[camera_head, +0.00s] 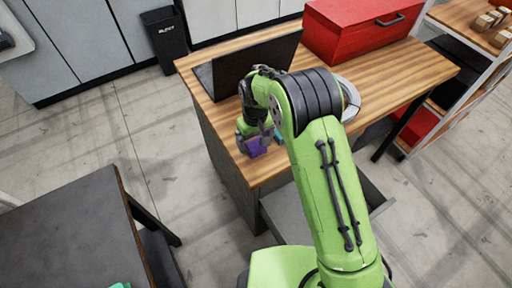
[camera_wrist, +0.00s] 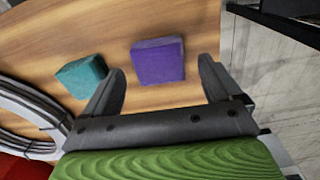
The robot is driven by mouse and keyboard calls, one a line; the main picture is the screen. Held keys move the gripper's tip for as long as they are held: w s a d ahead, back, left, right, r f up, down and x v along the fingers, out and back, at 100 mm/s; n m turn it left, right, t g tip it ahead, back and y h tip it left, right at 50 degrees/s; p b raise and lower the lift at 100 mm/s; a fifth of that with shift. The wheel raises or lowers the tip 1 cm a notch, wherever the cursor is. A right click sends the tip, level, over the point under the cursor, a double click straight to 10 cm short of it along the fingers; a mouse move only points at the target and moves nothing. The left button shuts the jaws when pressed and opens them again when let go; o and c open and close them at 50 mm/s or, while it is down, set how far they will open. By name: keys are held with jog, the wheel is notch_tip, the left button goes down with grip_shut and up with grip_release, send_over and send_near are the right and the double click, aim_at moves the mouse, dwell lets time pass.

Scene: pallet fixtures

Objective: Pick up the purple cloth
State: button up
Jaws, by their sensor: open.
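The purple cloth (camera_wrist: 158,62) looks like a small block-shaped folded piece on the wooden table (camera_wrist: 190,20). In the wrist view it sits between and just ahead of my open gripper's (camera_wrist: 162,82) two dark fingers, and I see nothing held. In the head view the purple cloth (camera_head: 255,146) shows near the table's left front edge, beneath my gripper (camera_head: 254,138), partly hidden by it. I cannot tell the exact height of the fingers above the table.
A teal block-shaped piece (camera_wrist: 82,76) lies outside the left finger, close to it. A grey coiled ring (camera_wrist: 25,112) is farther left. A laptop (camera_head: 250,65) stands behind my arm, and a red toolbox (camera_head: 360,28) is at the back right. The table edge is close on the right in the wrist view.

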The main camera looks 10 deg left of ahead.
aim_at(255, 144)
notch_tip(255, 144, down, 2)
jog(key=shift+w+f, duration=0.1)
jog(key=shift+w, duration=0.05)
jog(key=c, duration=1.1)
notch_tip(255, 144, up, 10)
jog(key=shift+r, duration=0.1)
jog(key=shift+c, duration=0.2)
